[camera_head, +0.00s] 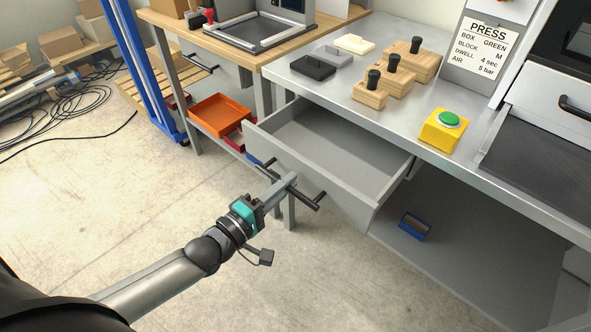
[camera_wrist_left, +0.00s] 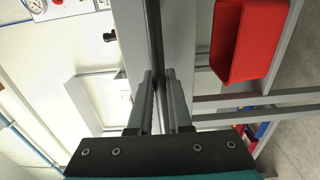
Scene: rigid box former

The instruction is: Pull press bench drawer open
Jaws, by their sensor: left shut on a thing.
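The press bench drawer (camera_head: 335,150) is grey and stands pulled out from under the press bench (camera_head: 325,88), and its inside looks empty. Its dark bar handle (camera_head: 305,198) runs along the drawer front. My left gripper (camera_head: 287,183) is shut on the handle near its middle. In the left wrist view, the two fingers of my left gripper (camera_wrist_left: 160,110) close around the dark handle bar (camera_wrist_left: 154,50), with the grey drawer front beside it. My right gripper is in neither view.
On the bench top are wooden blocks with black knobs (camera_head: 393,75), a yellow box with a green button (camera_head: 445,128) and a PRESS sign (camera_head: 483,45). A blue bin (camera_head: 414,226) sits on the lower shelf. An orange tray (camera_head: 220,116) is at left. Floor in front is clear.

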